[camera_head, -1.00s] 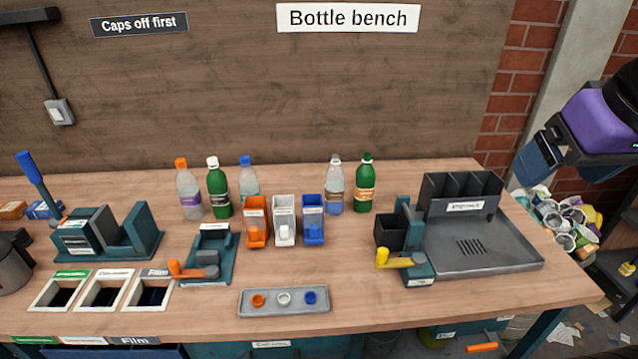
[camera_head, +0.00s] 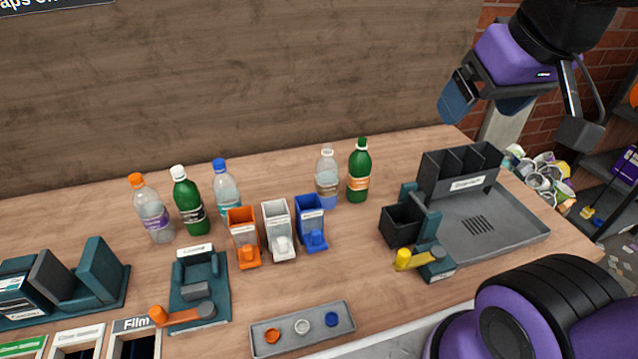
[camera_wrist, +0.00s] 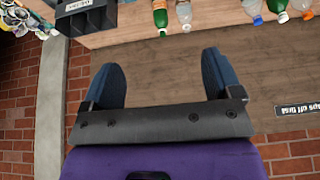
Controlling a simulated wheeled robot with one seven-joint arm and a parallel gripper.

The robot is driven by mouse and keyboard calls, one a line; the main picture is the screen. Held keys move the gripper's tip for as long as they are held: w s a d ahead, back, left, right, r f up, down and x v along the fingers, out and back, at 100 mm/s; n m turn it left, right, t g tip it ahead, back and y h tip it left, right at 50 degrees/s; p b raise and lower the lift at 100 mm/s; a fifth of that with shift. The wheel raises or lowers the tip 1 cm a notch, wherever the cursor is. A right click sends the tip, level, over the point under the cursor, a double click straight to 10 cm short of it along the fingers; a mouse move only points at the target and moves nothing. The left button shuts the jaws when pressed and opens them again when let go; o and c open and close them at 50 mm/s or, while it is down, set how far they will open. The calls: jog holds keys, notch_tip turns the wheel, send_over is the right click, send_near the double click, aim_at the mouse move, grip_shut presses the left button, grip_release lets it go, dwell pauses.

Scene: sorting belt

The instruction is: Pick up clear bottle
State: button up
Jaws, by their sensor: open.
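Three clear bottles stand upright on the bench. One has an orange cap (camera_head: 152,214) and one a blue cap (camera_head: 227,184), both on the left. The third clear bottle, with a whitish cap (camera_head: 327,182), stands beside a green bottle with a green cap (camera_head: 359,175). A green bottle with a white cap (camera_head: 189,205) stands between the two left clear ones. My gripper (camera_head: 486,106) is open and empty, raised at the upper right, well apart from the bottles. In the wrist view its fingers (camera_wrist: 161,78) are spread, and bottles show upside down at the top edge, including a clear one (camera_wrist: 184,14).
Orange (camera_head: 243,239), white (camera_head: 278,231) and blue (camera_head: 310,225) cap bins stand in front of the bottles. A grey tray (camera_head: 510,231) with a divided black holder is at right. A cap tray (camera_head: 287,341) lies in front. Bare bench shows between the bottle groups.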

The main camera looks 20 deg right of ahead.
jog(key=n+t+y, duration=0.4)
jog(key=n+t, duration=0.1)
jog(key=t, duration=0.2)
send_over(335, 189)
jog(key=s+d, duration=0.2)
jog(key=s, duration=0.2)
jog(key=f, duration=3.3)
jog(key=shift+w+a+f, duration=0.15)
jog(key=shift+w, duration=0.05)
jog(key=shift+y, duration=0.7)
jog(key=f, duration=0.3)
jog(key=s+f, duration=0.1)
jog(key=f, duration=0.1)
jog(key=shift+f, duration=0.25)
jog(key=shift+x, duration=3.65)
jog(key=c, duration=0.8)
